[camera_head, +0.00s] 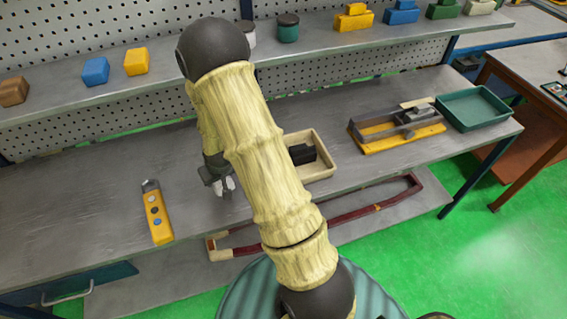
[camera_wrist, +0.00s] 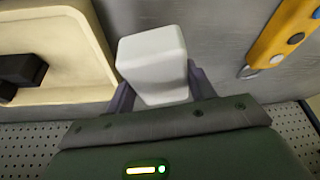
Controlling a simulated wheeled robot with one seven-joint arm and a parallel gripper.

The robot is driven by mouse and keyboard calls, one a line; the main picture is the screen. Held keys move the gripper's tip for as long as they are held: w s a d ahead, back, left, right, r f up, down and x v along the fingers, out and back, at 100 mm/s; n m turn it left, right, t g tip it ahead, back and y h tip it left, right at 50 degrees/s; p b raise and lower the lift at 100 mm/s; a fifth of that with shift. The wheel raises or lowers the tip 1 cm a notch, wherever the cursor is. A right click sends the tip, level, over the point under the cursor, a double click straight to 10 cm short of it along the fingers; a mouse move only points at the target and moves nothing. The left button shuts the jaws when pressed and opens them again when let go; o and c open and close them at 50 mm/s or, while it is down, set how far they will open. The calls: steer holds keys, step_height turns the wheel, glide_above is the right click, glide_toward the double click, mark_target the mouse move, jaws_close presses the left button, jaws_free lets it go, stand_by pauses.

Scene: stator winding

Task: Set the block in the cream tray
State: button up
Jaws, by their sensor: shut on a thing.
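My gripper (camera_head: 220,184) is shut on a white block (camera_wrist: 153,60), with one dark finger on each side of it in the wrist view. In the head view a small part of the white block (camera_head: 226,188) shows below the gripper. The cream tray (camera_head: 323,173) is on the bench to the right of the gripper, partly hidden behind my arm. A black object (camera_head: 303,154) lies in it. In the wrist view the tray (camera_wrist: 72,92) is to the left of the block, and the block appears outside it.
A yellow tool with round buttons (camera_head: 156,212) lies on the bench left of the gripper. A yellow fixture with grey parts (camera_head: 395,138) and a green tray (camera_head: 475,108) are at the right. Several coloured blocks stand on the upper shelf. The bench between the yellow tool and gripper is clear.

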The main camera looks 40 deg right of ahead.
steer(key=w+d+r+m+h+b, duration=0.1)
steer(key=d+r+m+b, duration=0.1)
steer(key=d+b, duration=1.2)
steer(key=r+b, duration=0.1)
steer(key=b, duration=0.7)
steer(key=shift+w+m+b, duration=0.2)
steer(key=shift+m+b, duration=0.15)
steer(key=shift+m, duration=0.05)
steer(key=shift+r, duration=0.1)
step_height(320, 180, down, 4)
steer(key=shift+d+f+b, duration=0.1)
steer(key=shift+b, duration=0.25)
steer(key=shift+f, duration=0.5)
steer(key=shift+s+d+r, duration=0.1)
steer(key=shift+s, duration=0.05)
